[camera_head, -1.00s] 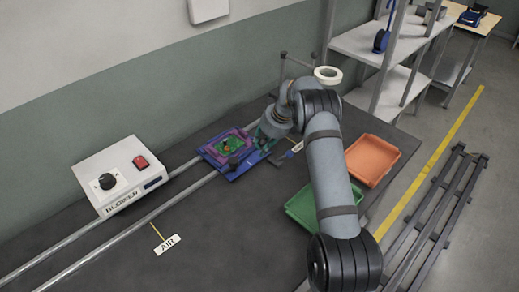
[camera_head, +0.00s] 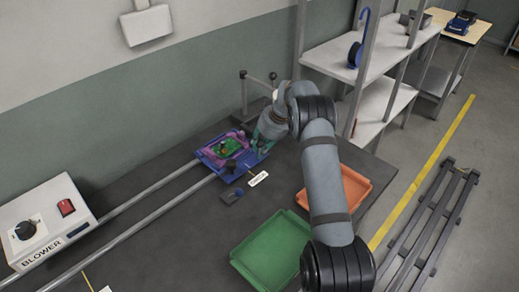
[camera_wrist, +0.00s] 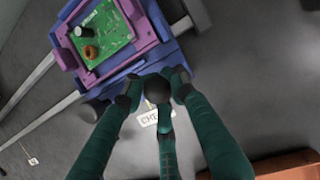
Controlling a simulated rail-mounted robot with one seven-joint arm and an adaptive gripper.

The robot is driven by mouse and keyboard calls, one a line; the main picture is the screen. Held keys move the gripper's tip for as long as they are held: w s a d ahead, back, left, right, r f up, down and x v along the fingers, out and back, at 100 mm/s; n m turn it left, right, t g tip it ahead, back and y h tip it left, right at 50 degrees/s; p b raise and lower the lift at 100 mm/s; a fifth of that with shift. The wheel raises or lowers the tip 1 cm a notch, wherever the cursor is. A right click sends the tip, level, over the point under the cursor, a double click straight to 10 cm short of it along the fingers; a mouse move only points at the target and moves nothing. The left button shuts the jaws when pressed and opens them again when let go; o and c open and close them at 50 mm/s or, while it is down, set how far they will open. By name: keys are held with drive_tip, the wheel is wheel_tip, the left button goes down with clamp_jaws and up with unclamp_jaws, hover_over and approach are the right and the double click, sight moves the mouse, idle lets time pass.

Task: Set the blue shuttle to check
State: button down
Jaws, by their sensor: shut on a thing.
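The blue shuttle (camera_head: 238,172) sits on the two rails near their far right end. It carries a purple frame (camera_wrist: 146,34) around a green circuit board (camera_wrist: 104,38); the board shows again in the head view (camera_head: 226,148). My gripper (camera_wrist: 155,92) is shut on the shuttle's dark round knob (camera_wrist: 157,86) at the shuttle's edge. In the head view my gripper (camera_head: 264,141) is at the shuttle's right side, and the knob is hidden there. A white check label (camera_head: 258,179) lies on the table beside the shuttle's near right corner. It is partly hidden behind the fingers in the wrist view (camera_wrist: 150,117).
The rails (camera_head: 135,200) run left past a white blower box (camera_head: 42,222). A small dark block (camera_head: 231,196) lies near the label. A green tray (camera_head: 272,252) and an orange tray (camera_head: 348,190) stand on the right. A grey post bracket (camera_head: 245,95) stands behind the shuttle.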

drive_tip(key=shift+w+d, duration=0.15)
drive_tip(key=shift+d, duration=0.45)
drive_tip(key=c, duration=1.5)
unclamp_jaws()
drive_tip(key=shift+w, duration=0.15)
drive_tip(key=shift+c, duration=0.2)
drive_tip(key=shift+r, duration=0.15)
drive_tip(key=v, duration=1.1)
drive_tip(key=shift+r, duration=0.35)
drive_tip(key=shift+f, duration=0.1)
